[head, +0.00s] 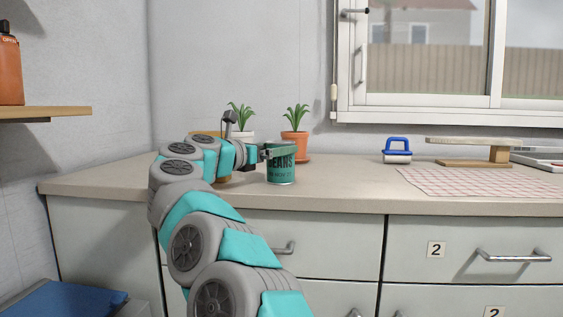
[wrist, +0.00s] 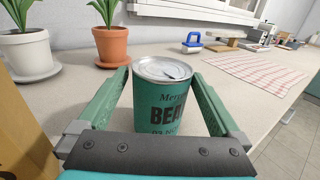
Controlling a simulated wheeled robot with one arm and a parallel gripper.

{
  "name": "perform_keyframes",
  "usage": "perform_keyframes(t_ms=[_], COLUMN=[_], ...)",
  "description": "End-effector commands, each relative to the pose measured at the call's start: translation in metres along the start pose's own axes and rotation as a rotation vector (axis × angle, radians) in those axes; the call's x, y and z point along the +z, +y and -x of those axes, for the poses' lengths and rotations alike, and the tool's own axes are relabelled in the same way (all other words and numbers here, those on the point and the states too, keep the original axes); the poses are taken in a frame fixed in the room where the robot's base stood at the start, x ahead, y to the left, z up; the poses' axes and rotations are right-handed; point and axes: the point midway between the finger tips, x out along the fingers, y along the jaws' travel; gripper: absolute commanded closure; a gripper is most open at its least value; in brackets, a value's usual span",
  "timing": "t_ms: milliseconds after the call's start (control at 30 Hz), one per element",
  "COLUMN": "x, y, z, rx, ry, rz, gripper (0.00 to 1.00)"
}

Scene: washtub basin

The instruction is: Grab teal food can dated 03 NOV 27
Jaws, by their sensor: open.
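A teal food can (head: 281,168) with dark lettering ending in "EANS" stands upright on the counter. In the wrist view the can (wrist: 158,103) shows a silver lid with a pull tab and the letters "BEA". Its date line is only partly visible, starting with "09" or "03", and I cannot read it surely. My gripper (wrist: 161,85) is open, with its two green fingers on either side of the can. In the head view my gripper (head: 280,150) is at the can's upper part. Small gaps show between the fingers and the can, so I see no grip.
Potted plants in a white pot (wrist: 29,54) and a terracotta pot (wrist: 112,46) stand just behind the can. A yellow-brown object (wrist: 24,130) is close at left.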

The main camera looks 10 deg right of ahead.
Motion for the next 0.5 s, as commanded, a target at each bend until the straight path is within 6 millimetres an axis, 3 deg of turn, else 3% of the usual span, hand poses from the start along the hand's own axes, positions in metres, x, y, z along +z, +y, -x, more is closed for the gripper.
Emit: perform_keyframes(t_ms=[400,500], x=[-0.001,-0.001], y=[-0.003,-0.002], z=[-0.049,-0.051], rx=[-0.001,0.001], ry=[-0.002,-0.003], rz=[0.002,0.002], gripper=[0.00,0.00])
